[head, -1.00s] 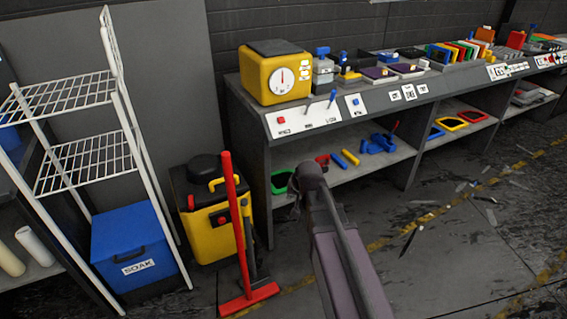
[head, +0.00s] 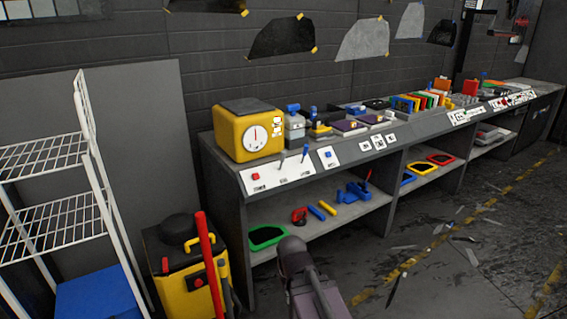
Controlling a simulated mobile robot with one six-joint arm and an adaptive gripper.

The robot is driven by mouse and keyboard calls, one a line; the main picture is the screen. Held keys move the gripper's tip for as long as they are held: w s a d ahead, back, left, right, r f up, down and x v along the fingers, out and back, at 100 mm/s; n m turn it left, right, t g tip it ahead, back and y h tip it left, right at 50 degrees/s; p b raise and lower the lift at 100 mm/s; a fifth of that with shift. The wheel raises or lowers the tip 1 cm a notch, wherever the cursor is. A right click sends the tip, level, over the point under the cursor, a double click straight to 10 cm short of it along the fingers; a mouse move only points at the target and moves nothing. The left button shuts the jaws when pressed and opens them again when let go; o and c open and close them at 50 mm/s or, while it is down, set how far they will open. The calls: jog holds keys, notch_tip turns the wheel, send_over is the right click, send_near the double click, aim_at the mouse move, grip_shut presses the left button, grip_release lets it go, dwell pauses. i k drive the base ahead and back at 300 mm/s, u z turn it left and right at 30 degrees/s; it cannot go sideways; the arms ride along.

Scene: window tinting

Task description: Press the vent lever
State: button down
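A white sloped panel (head: 262,181) on the front edge of the grey bench carries a red button (head: 255,177) and two small levers. One blue-tipped lever (head: 305,151) stands upright at the panel's right side, and a shorter one (head: 282,161) stands left of it. The labels below are too small to read, so I cannot tell which one is the vent lever. Nothing touches either lever. Part of my arm shows at the bottom centre, in front of the bench and below the panel; my gripper's fingers are not in view.
A yellow scale with a dial (head: 251,136) stands behind the panel. A smaller panel with a blue button (head: 328,155) is to its right. A yellow vacuum (head: 188,275), red pole (head: 209,262) and white wire rack (head: 60,160) stand at left. Floor at right is mostly open, with scattered scraps.

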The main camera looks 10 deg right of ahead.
aim_at(282, 154)
jog(key=u, duration=0.2)
jog(key=k, duration=0.55)
jog(key=z, duration=1.4)
jog(key=i, duration=1.9)
jog(key=z, duration=0.1)
